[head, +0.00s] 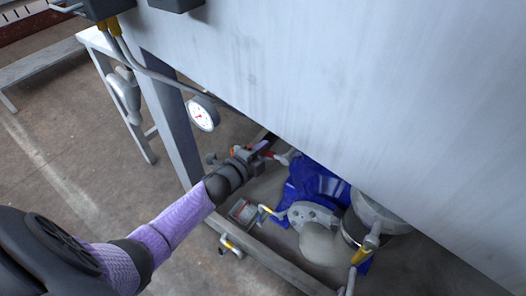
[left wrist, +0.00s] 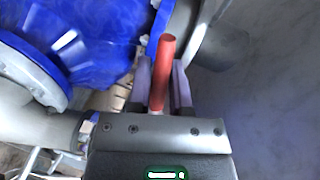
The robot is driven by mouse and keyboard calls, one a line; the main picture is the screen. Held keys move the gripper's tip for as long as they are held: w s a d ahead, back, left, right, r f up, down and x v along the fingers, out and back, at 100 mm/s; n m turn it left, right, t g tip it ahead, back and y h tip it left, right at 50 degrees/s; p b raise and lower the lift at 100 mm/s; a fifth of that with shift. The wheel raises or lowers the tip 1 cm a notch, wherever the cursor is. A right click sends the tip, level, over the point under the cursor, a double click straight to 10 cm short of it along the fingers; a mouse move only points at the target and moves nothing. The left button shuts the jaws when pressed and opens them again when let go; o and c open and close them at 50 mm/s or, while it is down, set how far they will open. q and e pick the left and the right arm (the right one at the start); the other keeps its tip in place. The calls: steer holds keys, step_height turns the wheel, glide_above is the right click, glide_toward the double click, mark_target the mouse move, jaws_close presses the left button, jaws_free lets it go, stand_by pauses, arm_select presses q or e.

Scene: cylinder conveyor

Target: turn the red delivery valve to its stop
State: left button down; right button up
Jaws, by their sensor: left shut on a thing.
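The red delivery valve's handle (left wrist: 164,62) stands between the two fingers of my left gripper (left wrist: 162,85) in the left wrist view. The fingers are shut on it, and its rounded end sticks out past them. In the head view my left arm reaches in from the left to under the edge of a large grey panel. There my left gripper (head: 264,151) is small, and a bit of the red handle (head: 269,154) shows beside it. The valve body is mostly hidden by my gripper. My right gripper is in neither view.
A blue pump (head: 312,184) sits close to the right of my gripper, with yellow-handled valves near it. The large grey panel (head: 350,90) overhangs the spot. Open floor lies at left.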

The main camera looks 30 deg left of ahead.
arm_select(q)
steer(key=shift+r+m+y+p, duration=0.3)
steer(key=shift+r+m+p, duration=0.1)
steer(key=shift+r+m, duration=0.35)
steer(key=c, duration=0.6)
jaws_free()
steer(key=s+p, duration=0.1)
steer(key=s, duration=0.2)
steer(key=s+r+p, duration=0.1)
steer(key=s, duration=0.2)
steer(key=s+p, duration=0.2)
steer(key=s, duration=0.1)
steer(key=shift+s+a+r, duration=0.2)
steer(key=shift+s+r, duration=0.15)
steer(key=shift+r, duration=0.05)
